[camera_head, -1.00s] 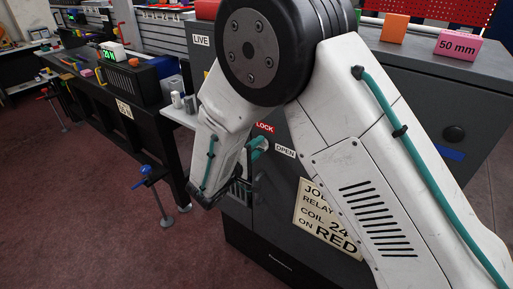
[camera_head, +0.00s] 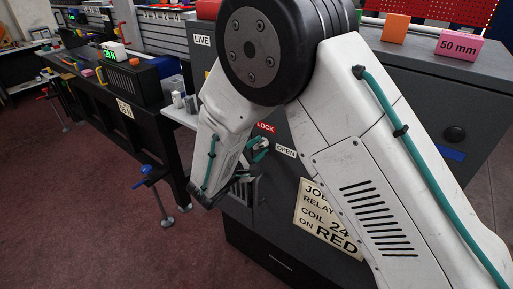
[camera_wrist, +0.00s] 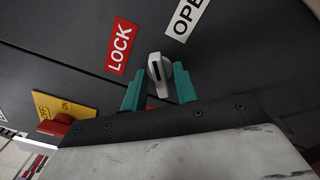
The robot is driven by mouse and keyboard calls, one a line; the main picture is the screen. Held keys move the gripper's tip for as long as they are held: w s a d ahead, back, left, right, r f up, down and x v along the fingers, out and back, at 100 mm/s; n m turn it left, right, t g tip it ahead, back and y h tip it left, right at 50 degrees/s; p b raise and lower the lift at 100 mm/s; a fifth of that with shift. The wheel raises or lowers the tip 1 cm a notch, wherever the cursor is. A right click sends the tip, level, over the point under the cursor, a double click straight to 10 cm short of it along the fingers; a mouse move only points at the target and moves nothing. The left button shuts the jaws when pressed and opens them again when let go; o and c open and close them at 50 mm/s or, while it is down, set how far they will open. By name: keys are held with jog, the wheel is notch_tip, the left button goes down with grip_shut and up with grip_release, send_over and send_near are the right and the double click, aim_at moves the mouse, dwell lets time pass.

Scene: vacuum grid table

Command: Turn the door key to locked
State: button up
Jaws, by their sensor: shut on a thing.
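The door key (camera_wrist: 158,75) is a silver-grey piece on the dark cabinet door. In the wrist view it stands between the teal fingertips of my gripper (camera_wrist: 160,91), which is shut on it. The red LOCK label (camera_wrist: 120,46) lies to the left of the key, and the white OPEN label (camera_wrist: 187,18) lies above and to its right. In the head view my gripper (camera_head: 258,150) is at the cabinet door, next to the LOCK label (camera_head: 265,127) and the OPEN label (camera_head: 286,151). The key is hidden there by the fingers.
A yellow plate with a red knob (camera_wrist: 55,126) is left of my gripper in the wrist view. The cabinet (camera_head: 440,95) carries an orange block (camera_head: 395,28) and a pink 50 mm block (camera_head: 457,44). A workbench (camera_head: 125,110) stands left; open floor lies in front of it.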

jog(key=n, duration=0.5)
jog(key=shift+n, duration=0.3)
jog(key=shift+a+n, duration=0.1)
jog(key=shift+n, duration=2.1)
jog(key=shift+r, duration=0.1)
jog(key=o, duration=0.6)
jog(key=v, duration=0.7)
jog(key=shift+s+a, duration=0.2)
jog(key=shift+s, duration=0.1)
